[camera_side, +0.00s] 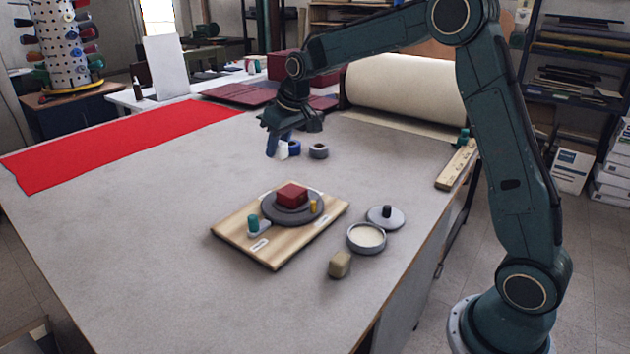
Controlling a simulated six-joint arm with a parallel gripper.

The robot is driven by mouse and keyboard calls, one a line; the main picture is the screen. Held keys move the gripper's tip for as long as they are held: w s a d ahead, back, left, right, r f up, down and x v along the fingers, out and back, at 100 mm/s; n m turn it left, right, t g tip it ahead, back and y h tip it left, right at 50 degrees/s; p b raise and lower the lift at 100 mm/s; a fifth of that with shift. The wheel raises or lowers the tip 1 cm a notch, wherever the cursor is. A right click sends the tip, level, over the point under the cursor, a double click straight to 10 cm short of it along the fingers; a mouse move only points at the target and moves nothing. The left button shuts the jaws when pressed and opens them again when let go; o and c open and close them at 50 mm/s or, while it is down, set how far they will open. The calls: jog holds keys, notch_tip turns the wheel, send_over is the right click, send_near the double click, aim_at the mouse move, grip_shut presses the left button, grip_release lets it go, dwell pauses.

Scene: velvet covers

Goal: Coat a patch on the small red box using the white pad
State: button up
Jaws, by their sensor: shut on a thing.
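The small red box (291,193) sits on a dark round disc (287,216) on a wooden board (236,243) in the middle of the table. My gripper (279,145) is at the back, behind and a little left of the box, pointing down. It is shut on the white pad (283,153), which shows as a small pale piece at the fingertips. The pad is well apart from the box. Part of the pad is hidden by the fingers, and its lower face is too small to make out.
Red cloth (110,143) covers the far left.

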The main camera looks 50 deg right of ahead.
aim_at(299, 192)
jog(key=shift+f, duration=3.9)
jog(key=shift+s+f, duration=0.15)
jog(key=shift+s, duration=3.1)
jog(key=shift+w, duration=3.3)
jog(key=shift+s+d, duration=0.2)
jog(key=shift+d, duration=0.15)
jog(key=shift+s, duration=3.25)
jog(key=shift+w, duration=3.3)
jog(key=shift+w+r, duration=0.2)
jog(key=shift+s+r, duration=0.1)
jog(key=shift+r, duration=3.75)
